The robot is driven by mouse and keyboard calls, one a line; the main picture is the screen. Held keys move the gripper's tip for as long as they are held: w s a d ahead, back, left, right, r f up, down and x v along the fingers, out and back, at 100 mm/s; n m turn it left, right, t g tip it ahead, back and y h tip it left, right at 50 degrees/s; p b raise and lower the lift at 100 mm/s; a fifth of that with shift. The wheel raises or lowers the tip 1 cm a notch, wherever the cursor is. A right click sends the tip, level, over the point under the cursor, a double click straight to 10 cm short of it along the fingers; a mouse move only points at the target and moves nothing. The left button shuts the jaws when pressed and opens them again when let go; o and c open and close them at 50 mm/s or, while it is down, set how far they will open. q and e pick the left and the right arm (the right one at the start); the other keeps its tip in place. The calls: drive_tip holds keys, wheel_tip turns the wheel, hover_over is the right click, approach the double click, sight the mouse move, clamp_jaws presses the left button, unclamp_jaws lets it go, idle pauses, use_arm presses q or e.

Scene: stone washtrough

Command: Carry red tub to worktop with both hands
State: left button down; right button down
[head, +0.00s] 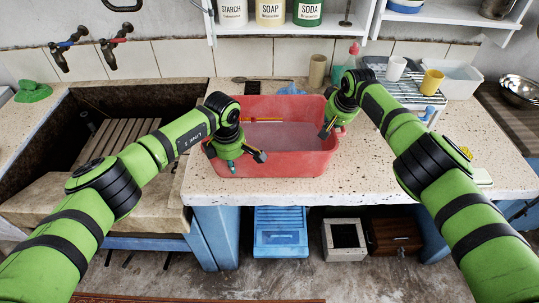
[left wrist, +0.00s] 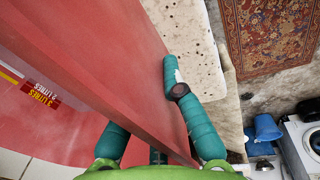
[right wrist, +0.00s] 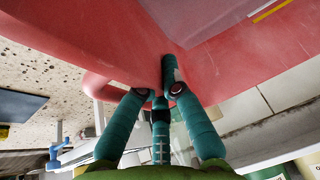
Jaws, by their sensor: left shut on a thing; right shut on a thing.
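The red tub (head: 290,164) is over the speckled worktop (head: 400,185), upright and roughly level; I cannot tell whether its base touches the surface. A scale strip shows on its inner wall. My left gripper (head: 236,155) is shut on the tub's left wall. In the left wrist view the tub's wall (left wrist: 105,45) runs between the teal fingers. My right gripper (head: 333,128) is shut on the tub's right wall. In the right wrist view the fingers meet the tub's red rim (right wrist: 85,28). The tub's underside is hidden.
A stone washtrough (head: 115,110) with a slatted board lies left. A wire rack (head: 405,85) with a white cup and yellow cup (head: 431,82) stands at the back right. A pink-capped bottle (head: 353,52) and a beige cylinder (head: 317,70) stand behind the tub. The front worktop strip is clear.

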use_arm(q)
drive_tip(key=c, duration=1.6)
unclamp_jaws()
drive_tip(key=shift+c, duration=0.2)
use_arm(e)
drive_tip(key=c, duration=1.7)
unclamp_jaws()
drive_tip(key=shift+a+f, duration=0.1)
drive_tip(key=shift+f, duration=0.05)
use_arm(q)
drive_tip(key=shift+o, duration=1.2)
use_arm(e)
drive_tip(key=o, duration=0.3)
drive_tip(key=shift+s, duration=0.1)
use_arm(q)
drive_tip(key=shift+s+r, duration=0.1)
drive_tip(key=shift+s, duration=0.1)
use_arm(e)
drive_tip(key=shift+s+r, duration=0.15)
drive_tip(key=shift+r, duration=0.1)
drive_tip(key=shift+f, duration=0.1)
use_arm(q)
drive_tip(key=shift+w+r, duration=0.1)
drive_tip(key=shift+r, duration=0.3)
wheel_tip(320, 180, up, 11)
drive_tip(key=s, duration=0.1)
drive_tip(key=shift+s, duration=0.3)
use_arm(e)
drive_tip(key=v, duration=1.2)
